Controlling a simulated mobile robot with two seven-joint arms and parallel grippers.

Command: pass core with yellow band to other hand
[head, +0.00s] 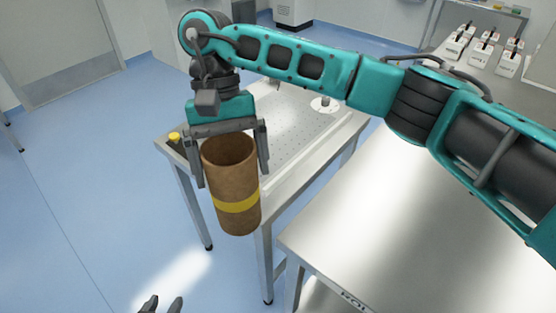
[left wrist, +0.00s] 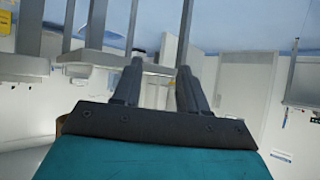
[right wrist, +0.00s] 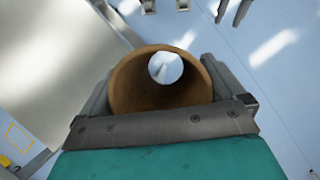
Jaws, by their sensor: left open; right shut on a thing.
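The core with the yellow band (head: 232,170) is a brown open tube, hanging nearly upright in the air in the head view. Its yellow band runs around its lower half. My right gripper (head: 230,165) is shut on it from above, one finger on each side. In the right wrist view the core (right wrist: 122,85) sits between the fingers of my right gripper (right wrist: 158,85), and I look through its hollow. My left gripper (head: 161,305) shows only its fingertips at the bottom edge of the head view, below and left of the core. In the left wrist view, my left gripper (left wrist: 157,75) is open and empty.
A metal table with a perforated top (head: 285,105) stands behind the core. A bare steel table (head: 400,210) fills the lower right. White boxes (head: 508,63) stand on a bench at the far right. Blue floor (head: 100,150) lies open on the left.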

